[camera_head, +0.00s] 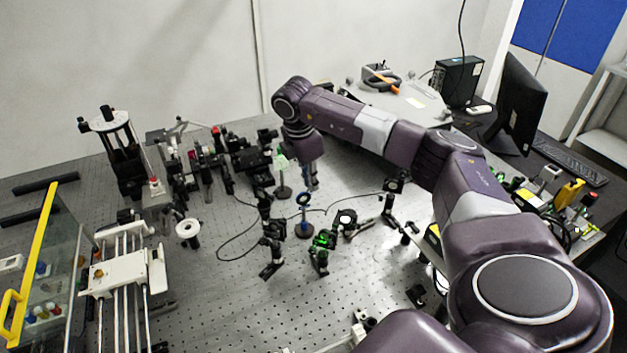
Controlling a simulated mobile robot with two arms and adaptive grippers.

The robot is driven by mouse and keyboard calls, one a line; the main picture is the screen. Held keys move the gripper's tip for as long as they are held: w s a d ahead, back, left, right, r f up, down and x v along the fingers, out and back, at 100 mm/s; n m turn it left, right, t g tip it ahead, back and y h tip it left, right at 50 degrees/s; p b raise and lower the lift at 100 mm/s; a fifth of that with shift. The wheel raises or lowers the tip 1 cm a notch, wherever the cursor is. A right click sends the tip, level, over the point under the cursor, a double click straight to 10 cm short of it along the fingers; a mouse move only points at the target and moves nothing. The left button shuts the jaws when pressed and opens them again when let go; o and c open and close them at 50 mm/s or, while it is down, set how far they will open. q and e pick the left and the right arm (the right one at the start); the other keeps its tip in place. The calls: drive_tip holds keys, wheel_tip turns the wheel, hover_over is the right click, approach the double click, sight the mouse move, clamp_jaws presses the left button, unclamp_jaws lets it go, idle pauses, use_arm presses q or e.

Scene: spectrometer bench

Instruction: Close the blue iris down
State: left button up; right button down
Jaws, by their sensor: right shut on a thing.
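The blue iris (303,199) is a small blue ring on a post, upright on a round dark base on the optical bench, near the middle of the view. My right arm reaches over from the right and bends down behind it. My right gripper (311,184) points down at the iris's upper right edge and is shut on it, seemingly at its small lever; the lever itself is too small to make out. How wide the aperture stands cannot be told. My left gripper is not in view.
A pale green iris (282,163) on its own post stands just left of my right gripper. Black mounts (344,218) and a green-lit mount (322,241) stand close in front and right.

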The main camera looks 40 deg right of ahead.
drive_tip(key=h, duration=0.1)
drive_tip(key=a+h+b, duration=0.1)
drive_tip(key=shift+w+a+r+g+h, duration=0.1)
drive_tip(key=shift+w+a+g+h, duration=0.2)
drive_tip(key=shift+w+g, duration=0.1)
drive_tip(key=shift+w+a+h+b, duration=0.1)
drive_tip(key=shift+a+h+b, duration=0.3)
drive_tip(key=shift+h, duration=0.5)
drive_tip(key=shift+a+r+g+h, duration=0.15)
drive_tip(key=shift+a+g+h, duration=0.15)
drive_tip(key=shift+g+h, duration=0.15)
drive_tip(key=shift+w+a+h+p, duration=0.2)
drive_tip(key=shift+a+h+p, duration=0.2)
drive_tip(key=shift+h+p, duration=0.3)
drive_tip(key=shift+w+a+f+n+g+h, duration=0.15)
drive_tip(key=shift+a+f+g+h, duration=0.15)
drive_tip(key=shift+h, duration=0.5)
drive_tip(key=shift+w+a+f+n+g+h, duration=0.1)
drive_tip(key=shift+a+f+g+h, duration=0.2)
drive_tip(key=shift+h, duration=0.55)
drive_tip(key=shift+w+a+f+n+g+h, duration=0.15)
drive_tip(key=shift+a+f+g+h, duration=0.2)
drive_tip(key=shift+h, duration=0.45)
drive_tip(key=shift+s+a, duration=0.1)
drive_tip(key=shift+s, duration=0.05)
drive_tip(key=c, duration=2)
unclamp_jaws()
drive_tip(key=shift+r, duration=0.1)
